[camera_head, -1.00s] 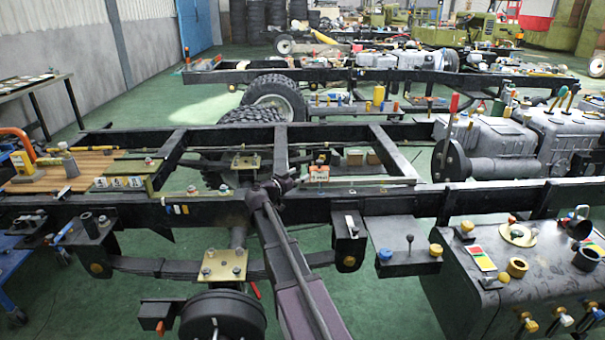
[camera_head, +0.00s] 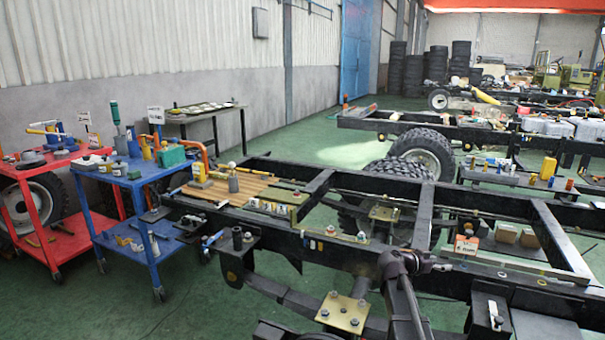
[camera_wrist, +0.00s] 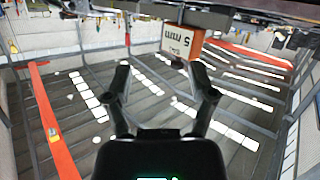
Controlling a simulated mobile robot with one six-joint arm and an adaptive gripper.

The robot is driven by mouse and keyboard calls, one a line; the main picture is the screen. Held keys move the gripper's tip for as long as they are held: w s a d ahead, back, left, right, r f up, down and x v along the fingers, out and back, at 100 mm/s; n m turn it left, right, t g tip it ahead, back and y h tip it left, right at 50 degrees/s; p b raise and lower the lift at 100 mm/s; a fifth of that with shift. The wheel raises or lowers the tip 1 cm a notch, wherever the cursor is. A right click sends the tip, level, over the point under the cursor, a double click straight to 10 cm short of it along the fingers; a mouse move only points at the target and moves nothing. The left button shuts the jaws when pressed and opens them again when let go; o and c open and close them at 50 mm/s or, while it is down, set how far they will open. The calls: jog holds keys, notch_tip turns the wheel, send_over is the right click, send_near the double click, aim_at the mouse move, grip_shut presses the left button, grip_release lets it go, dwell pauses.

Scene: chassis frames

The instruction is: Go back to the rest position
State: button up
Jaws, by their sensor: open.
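My gripper (camera_head: 428,266) is over the near rail of the black chassis frame (camera_head: 345,250) in the head view. In the wrist view my gripper (camera_wrist: 162,80) has its two dark fingers spread apart with nothing between them. A small orange-and-white block marked "5 mm" (camera_wrist: 186,42) shows just past the fingertips in the wrist view, apart from them. The same block (camera_head: 466,245) sits on the frame, right of and behind my gripper, in the head view.
A blue cart (camera_head: 135,182) and a red cart (camera_head: 35,172) with tools stand at the left. Green floor is open at the lower left.

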jog(key=s+a+f+n+g+y, duration=0.1)
jog(key=s+a+f+n+y, duration=0.35)
jog(key=s+a, duration=0.35)
jog(key=s+a+f+n+g+y, duration=0.2)
jog(key=s+a+f+n+y, duration=0.25)
jog(key=s+a, duration=0.35)
jog(key=s+a+f+n+g+y, duration=0.1)
jog(key=s+a+f+n+y, duration=0.35)
jog(key=s+a, duration=0.35)
notch_tip(320, 180, up, 26)
jog(key=w+a+p, duration=0.1)
jog(key=p, duration=2.5)
jog(key=shift+w+r+m+y+p, duration=0.2)
jog(key=shift+r+m+y+p, duration=0.05)
jog(key=shift+m+y+p, duration=0.2)
